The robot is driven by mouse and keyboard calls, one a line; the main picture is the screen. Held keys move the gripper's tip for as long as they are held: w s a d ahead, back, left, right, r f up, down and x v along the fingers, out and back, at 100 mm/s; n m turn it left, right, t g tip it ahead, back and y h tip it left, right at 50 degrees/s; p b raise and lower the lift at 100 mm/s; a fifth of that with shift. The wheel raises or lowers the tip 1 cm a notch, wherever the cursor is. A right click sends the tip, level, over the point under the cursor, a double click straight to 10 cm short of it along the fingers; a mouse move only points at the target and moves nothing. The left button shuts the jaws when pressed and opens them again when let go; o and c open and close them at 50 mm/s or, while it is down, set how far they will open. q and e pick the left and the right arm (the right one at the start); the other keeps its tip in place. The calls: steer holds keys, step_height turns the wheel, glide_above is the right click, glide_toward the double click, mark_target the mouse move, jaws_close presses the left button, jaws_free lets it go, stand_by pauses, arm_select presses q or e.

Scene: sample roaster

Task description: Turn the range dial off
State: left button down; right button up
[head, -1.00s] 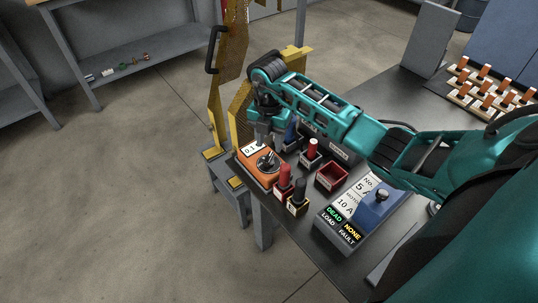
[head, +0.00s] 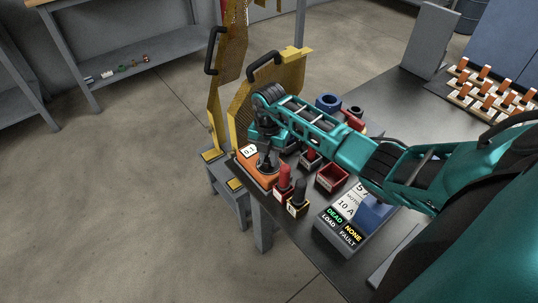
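The orange meter (head: 244,169) lies at the left end of the dark bench, its white display (head: 249,152) reading about 0.1. The range dial on its face is mostly hidden behind my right gripper. My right gripper (head: 266,166) points down over the dial, with its fingertips at or just above it; I cannot tell whether they touch it or how far apart they are. The dial's setting cannot be read. My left gripper is not in view.
Red (head: 285,178) and black (head: 302,191) probes stand in small holders right of the meter. An empty red bin (head: 331,177) and a grey panel box (head: 345,236) showing DEAD, NONE, LOAD, FAULT are further right. A yellow mesh guard (head: 288,75) stands behind.

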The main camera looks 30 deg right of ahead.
jaws_close()
